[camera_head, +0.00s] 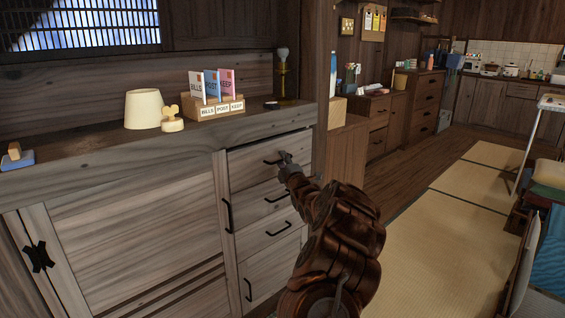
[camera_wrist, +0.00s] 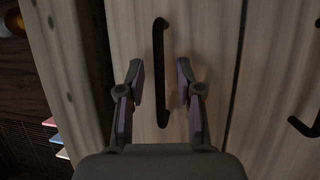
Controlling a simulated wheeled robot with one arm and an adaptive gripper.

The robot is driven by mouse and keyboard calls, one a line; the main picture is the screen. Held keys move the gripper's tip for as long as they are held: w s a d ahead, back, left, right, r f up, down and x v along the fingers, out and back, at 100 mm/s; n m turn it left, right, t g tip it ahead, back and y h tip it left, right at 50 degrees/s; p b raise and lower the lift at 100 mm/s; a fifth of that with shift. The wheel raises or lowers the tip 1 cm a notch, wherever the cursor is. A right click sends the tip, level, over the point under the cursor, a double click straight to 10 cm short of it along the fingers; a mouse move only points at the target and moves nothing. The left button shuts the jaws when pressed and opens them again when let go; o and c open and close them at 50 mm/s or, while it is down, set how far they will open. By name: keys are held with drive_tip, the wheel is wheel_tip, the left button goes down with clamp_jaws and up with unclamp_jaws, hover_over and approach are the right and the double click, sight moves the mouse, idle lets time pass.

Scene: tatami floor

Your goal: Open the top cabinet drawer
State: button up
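The wooden cabinet (camera_head: 125,235) has a column of drawers at its right. The top drawer (camera_head: 248,172) has a dark bar handle (camera_head: 271,162), and a thin dark line runs along its upper edge. I cannot tell if the drawer is shut fully. My gripper (camera_head: 286,158) is at the top drawer's front, at the right end of its handle, and partly covers that area. In the wrist view, my gripper (camera_wrist: 160,82) is open, with one finger on each side of the dark handle (camera_wrist: 159,55). The fingers look apart from the handle.
Lower drawers (camera_head: 268,198) with dark handles sit below. Open tatami floor (camera_head: 440,230) lies to the right.

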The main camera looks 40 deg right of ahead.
drive_tip(key=shift+w, duration=0.15)
clamp_jaws()
idle(0.4)
idle(0.4)
